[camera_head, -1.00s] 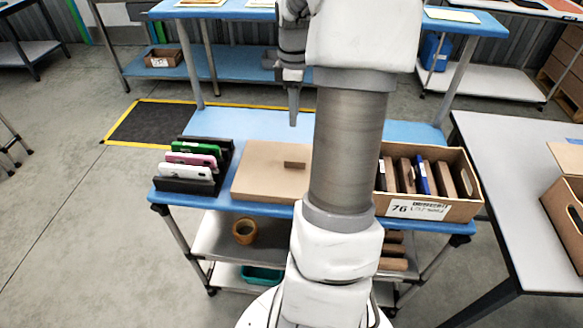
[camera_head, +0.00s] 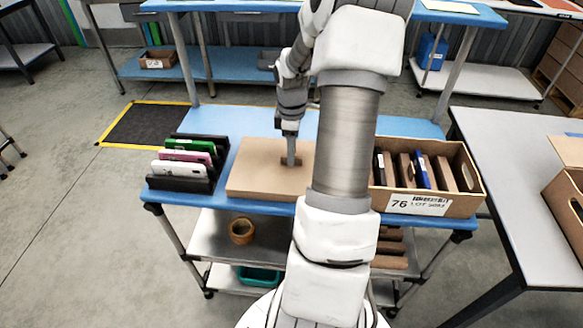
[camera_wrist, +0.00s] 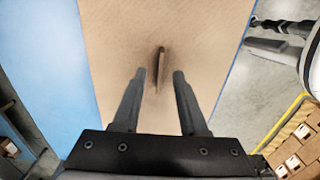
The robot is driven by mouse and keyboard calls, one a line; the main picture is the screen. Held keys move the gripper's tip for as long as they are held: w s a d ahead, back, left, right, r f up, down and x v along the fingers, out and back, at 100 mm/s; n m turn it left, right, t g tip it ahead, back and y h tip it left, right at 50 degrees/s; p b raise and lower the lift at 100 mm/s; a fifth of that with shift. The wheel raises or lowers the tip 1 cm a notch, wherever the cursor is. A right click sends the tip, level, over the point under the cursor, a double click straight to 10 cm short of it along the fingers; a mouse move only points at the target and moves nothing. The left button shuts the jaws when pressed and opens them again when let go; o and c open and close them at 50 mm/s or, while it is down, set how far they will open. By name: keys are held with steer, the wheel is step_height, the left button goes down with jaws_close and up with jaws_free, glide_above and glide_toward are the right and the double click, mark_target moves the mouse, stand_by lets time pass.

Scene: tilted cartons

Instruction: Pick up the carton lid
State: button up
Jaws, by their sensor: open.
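The carton lid (camera_head: 262,182) is a flat brown cardboard piece lying on the blue table top, left of my arm. A small upright brown grip tab (camera_head: 302,157) stands on it. In the wrist view the lid (camera_wrist: 120,60) fills the middle, and the tab (camera_wrist: 160,68) shows edge-on between the finger lines. My gripper (camera_head: 291,160) is over the lid at the tab, pointing down. In the wrist view my gripper (camera_wrist: 158,76) has its two fingers apart, one on each side of the tab.
A black rack (camera_head: 185,184) with several phones stands left of the lid. An open carton (camera_head: 455,205) labelled 76 with several upright items stands right of my arm. The blue table (camera_head: 245,121) is bare behind the lid. A grey table (camera_head: 500,190) stands at right.

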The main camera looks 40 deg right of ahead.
steer(key=shift+f, duration=0.7)
jaws_close()
steer(key=shift+r, duration=0.1)
